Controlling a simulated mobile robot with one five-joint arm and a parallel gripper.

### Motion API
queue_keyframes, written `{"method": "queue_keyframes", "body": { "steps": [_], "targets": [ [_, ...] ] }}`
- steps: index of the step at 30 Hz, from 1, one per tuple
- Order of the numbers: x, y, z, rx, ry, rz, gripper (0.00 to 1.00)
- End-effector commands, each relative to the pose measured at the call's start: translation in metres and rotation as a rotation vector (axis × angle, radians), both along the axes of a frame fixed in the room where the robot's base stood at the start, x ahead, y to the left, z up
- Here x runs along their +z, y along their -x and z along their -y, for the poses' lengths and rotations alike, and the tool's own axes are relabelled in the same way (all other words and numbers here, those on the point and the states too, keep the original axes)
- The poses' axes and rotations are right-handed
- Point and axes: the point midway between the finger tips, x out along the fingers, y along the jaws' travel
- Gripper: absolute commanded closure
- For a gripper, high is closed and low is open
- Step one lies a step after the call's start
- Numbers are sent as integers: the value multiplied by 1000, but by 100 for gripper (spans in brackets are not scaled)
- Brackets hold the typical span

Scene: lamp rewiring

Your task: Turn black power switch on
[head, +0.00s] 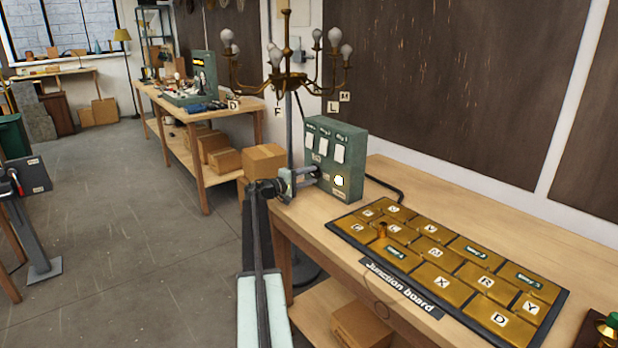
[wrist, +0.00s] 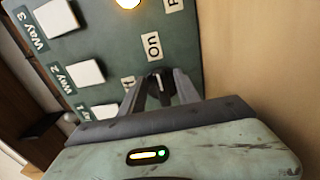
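The green switch box (head: 327,185) stands on the workbench, and it fills much of the wrist view (wrist: 100,60). A small dark lever (wrist: 154,84), which looks like the black power switch, shows beside the "On" label (wrist: 153,45). My gripper (head: 316,177) is at the lower front of the box. In the wrist view its fingers (wrist: 160,84) are apart, on either side of the lever. I cannot tell whether they touch it. The lever's exact position is partly hidden. A round indicator lamp (head: 339,181) on the box glows.
The junction board (head: 411,286) with brass tiles lies on the bench to the right. A black cable (head: 387,187) runs from the box. Open floor lies left of my arm.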

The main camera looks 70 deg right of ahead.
Motion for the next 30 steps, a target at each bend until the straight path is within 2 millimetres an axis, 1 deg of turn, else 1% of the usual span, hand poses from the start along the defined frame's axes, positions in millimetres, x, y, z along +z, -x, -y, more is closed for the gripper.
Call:
{"method": "queue_keyframes", "body": {
  "steps": [5, 8, 15, 17, 19, 30],
  "targets": [
    [0, -5, -7, 1, 0, 0, 62],
    [0, -12, -20, 1, 0, 0, 62],
    [0, -38, -59, 3, 0, 0, 62],
    [0, -41, -64, 1, 0, 0, 62],
    [0, -43, -66, 0, 0, 0, 62],
    [0, -43, -66, 0, 0, 0, 62]
  ]
}}
